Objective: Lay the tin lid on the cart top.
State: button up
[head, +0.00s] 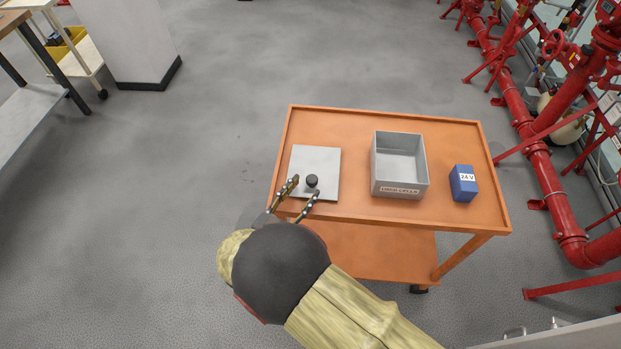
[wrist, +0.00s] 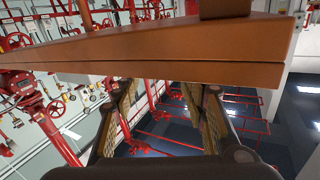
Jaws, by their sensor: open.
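The tin lid is a flat, light grey square plate (head: 325,161) with a dark round knob (head: 312,181). In the head view it lies flat on the left part of the orange cart top (head: 356,121). My gripper (head: 306,188) is open and empty at the lid's near edge, its two fingers on either side of the knob in the picture; they do not look closed on it. In the wrist view the open fingers (wrist: 166,97) show in front of the cart's thick orange edge (wrist: 180,62). The lid cannot be made out there.
An open grey tin box (head: 399,160) with a label, looking empty, stands mid-cart. A blue 24 V block (head: 463,183) stands right of it. Bare cart top lies between lid and box. Red pipes (head: 545,165) run along the right; the floor left of the cart is clear.

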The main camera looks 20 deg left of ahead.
jog(key=s+a+p, duration=0.1)
jog(key=s, duration=0.5)
jog(key=shift+s, duration=0.3)
jog(key=shift+w+a, duration=0.1)
jog(key=w+r, duration=0.1)
jog(key=w, duration=0.1)
jog(key=w+a+r+g+y, duration=0.1)
jog(key=w, duration=0.1)
jog(key=w+a+r+y, duration=0.1)
jog(key=w, duration=0.2)
jog(key=shift+w+r+m, duration=0.1)
jog(key=shift+r+m, duration=0.2)
jog(key=shift+r, duration=0.05)
jog(key=w+d+r+n+g+y, duration=0.15)
jog(key=w+r+g+y, duration=0.3)
jog(key=w+r, duration=0.8)
jog(key=s+d+r+n+g+y, duration=0.1)
jog(key=s+d+r+n+y, duration=0.15)
jog(key=d+r, duration=0.8)
jog(key=s+d+g+h, duration=0.2)
jog(key=s+d, duration=1)
jog(key=d, duration=0.3)
jog(key=s+d+f+g+h, duration=0.1)
jog(key=s+d+g+h, duration=0.2)
jog(key=s+d, duration=0.9)
jog(key=d, duration=0.4)
jog(key=shift+d+f+h, duration=0.25)
jog(key=shift+d+h, duration=0.05)
